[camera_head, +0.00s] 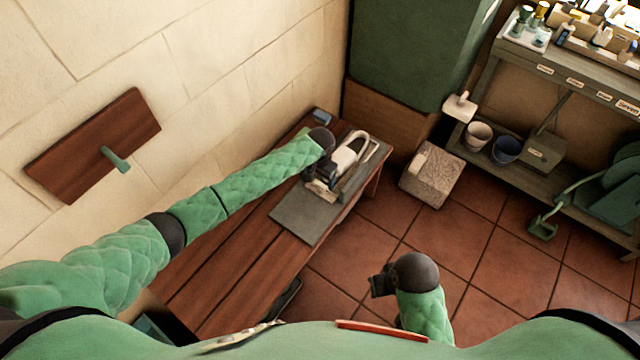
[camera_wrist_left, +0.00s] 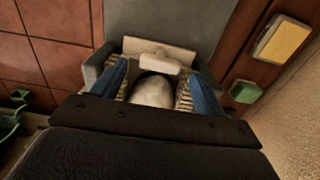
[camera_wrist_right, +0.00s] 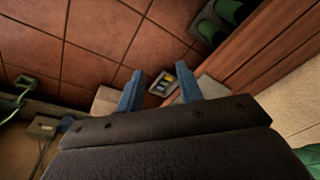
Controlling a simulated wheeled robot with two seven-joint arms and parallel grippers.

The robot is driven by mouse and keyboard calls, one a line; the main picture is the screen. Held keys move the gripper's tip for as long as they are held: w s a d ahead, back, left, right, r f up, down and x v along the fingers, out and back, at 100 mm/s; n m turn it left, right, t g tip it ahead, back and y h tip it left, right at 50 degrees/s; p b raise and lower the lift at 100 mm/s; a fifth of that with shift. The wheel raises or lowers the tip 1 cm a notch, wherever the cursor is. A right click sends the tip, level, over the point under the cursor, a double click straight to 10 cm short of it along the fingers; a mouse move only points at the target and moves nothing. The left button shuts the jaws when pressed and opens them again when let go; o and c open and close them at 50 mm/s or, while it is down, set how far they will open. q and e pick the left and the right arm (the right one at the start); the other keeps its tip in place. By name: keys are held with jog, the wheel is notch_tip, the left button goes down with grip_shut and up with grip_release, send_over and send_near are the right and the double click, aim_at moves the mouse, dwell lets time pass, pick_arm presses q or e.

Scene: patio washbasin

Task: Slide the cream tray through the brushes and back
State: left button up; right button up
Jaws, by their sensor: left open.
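The cream tray (camera_wrist_left: 140,47) sits in a grey block-like holder (camera_wrist_left: 105,84), with striped brushes (camera_wrist_left: 183,97) along both sides in the left wrist view. A cream knob or handle stands up on it. In the head view the cream part (camera_head: 350,152) shows on the bench, partly hidden by my left gripper (camera_head: 322,183). The left gripper is open over it; its blue fingers show in the left wrist view (camera_wrist_left: 158,92), one either side of a rounded pale part. I cannot tell whether they touch it. My right gripper (camera_head: 382,281) is open and empty above the floor, away from the bench.
The wooden bench (camera_head: 225,262) runs along the wall and carries a grey mat (camera_head: 310,212). A stone block (camera_head: 432,176) and a shelf unit (camera_head: 545,75) stand right. Tiled floor between is clear.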

aim_at(320, 184)
pick_arm(q)
jog(key=shift+f, duration=2.3)
pick_arm(e)
jog(key=shift+w+a+f, duration=0.1)
jog(key=shift+w+f, duration=0.1)
jog(key=shift+f, duration=0.45)
jog(key=shift+w+f, duration=0.15)
jog(key=shift+f, duration=0.45)
pick_arm(q)
jog(key=c, duration=1.4)
jog(key=shift+p, duration=0.3)
jog(key=shift+s+a, duration=0.1)
pick_arm(e)
jog(key=shift+r, duration=0.1)
